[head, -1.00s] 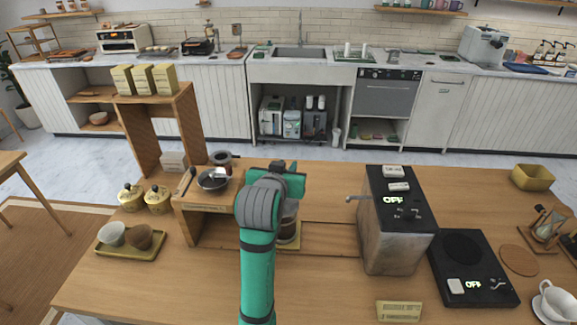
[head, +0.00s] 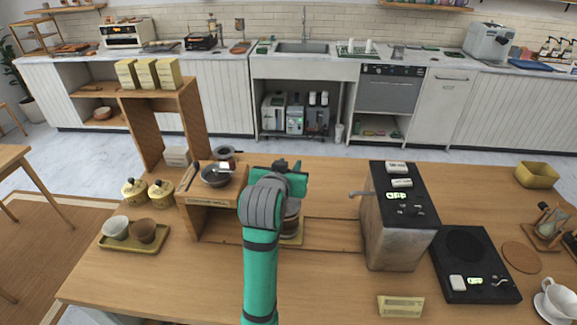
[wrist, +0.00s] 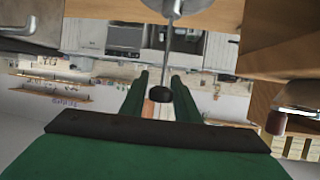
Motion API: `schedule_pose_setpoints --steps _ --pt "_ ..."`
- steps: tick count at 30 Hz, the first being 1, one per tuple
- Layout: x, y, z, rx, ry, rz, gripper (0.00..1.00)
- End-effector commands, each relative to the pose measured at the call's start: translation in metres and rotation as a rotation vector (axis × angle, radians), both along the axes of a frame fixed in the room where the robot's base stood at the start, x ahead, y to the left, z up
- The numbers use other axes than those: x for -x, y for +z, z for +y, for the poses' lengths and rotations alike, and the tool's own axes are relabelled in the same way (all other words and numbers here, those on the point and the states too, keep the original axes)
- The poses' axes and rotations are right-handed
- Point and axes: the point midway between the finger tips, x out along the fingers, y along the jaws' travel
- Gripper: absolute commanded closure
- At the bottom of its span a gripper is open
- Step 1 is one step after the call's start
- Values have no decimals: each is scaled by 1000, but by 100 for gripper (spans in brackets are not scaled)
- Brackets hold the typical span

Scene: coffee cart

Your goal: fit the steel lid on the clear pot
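The steel lid (wrist: 178,7) shows at the top edge of the upside-down wrist view, with a thin rod running to its round black knob (wrist: 160,95). My gripper (wrist: 160,82) has its green fingers close on both sides of that knob and appears shut on it. In the head view my gripper (head: 282,178) is over the middle of the wooden counter. The clear pot (head: 291,226), with dark brown contents, stands just below and behind it, partly covered. The pot's rim is hidden, so I cannot tell whether the lid touches it.
A black-topped machine (head: 397,225) stands right of the pot, its lever pointing toward my gripper. A wooden stand (head: 212,218) with a small dark pan (head: 216,175) is at left. A black hot plate (head: 475,265) lies farther right. The counter front is mostly clear.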

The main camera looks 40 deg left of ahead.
Motion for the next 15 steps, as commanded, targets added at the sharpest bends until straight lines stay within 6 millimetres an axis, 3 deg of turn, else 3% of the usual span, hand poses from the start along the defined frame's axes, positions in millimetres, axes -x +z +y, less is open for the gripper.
schedule_pose_setpoints --steps 15 --pt "14 6 -5 0 1 -1 72"
